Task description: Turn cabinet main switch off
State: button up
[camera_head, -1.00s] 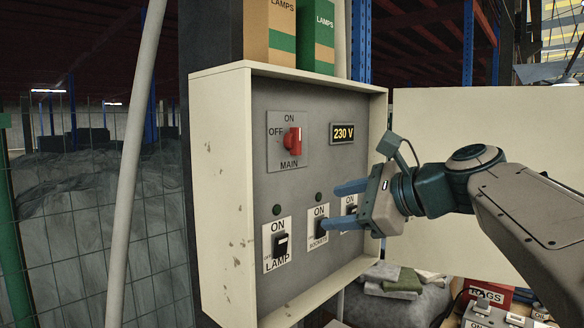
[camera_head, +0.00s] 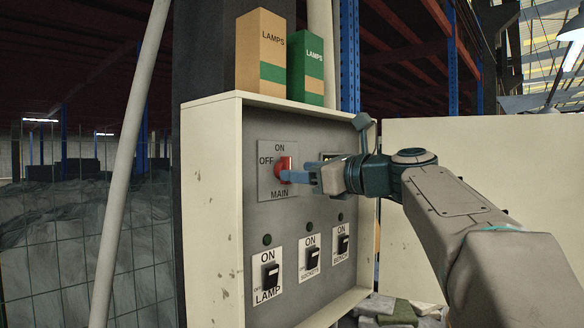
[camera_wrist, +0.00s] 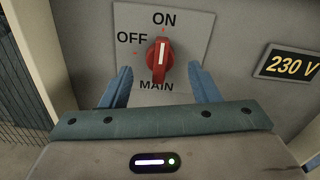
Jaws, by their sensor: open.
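The red main switch (camera_head: 284,163) is a rotary knob on a grey plate marked ON, OFF and MAIN, inside the open cabinet (camera_head: 214,200). In the wrist view the knob (camera_wrist: 160,60) has its white pointer upright, toward ON; OFF is to its left. My gripper (camera_head: 292,177) is at the knob in the head view and partly covers it. In the wrist view my gripper (camera_wrist: 162,82) has its two blue fingers apart, one on each side of the knob's lower part. I see no contact with the knob.
Below are the LAMP (camera_head: 269,276), SOCKETS (camera_head: 312,257) and BENCH (camera_head: 343,244) switches. A 230 V display (camera_wrist: 290,65) is right of the main switch. The open cabinet door (camera_head: 450,180) stands to the right. LAMPS boxes (camera_head: 262,55) stand on top of the cabinet.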

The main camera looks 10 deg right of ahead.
jog(key=shift+x, duration=1.7)
jog(key=c, duration=1)
jog(key=shift+n, duration=0.3)
jog(key=shift+n+b, duration=3.25)
jog(key=shift+n, duration=5.45)
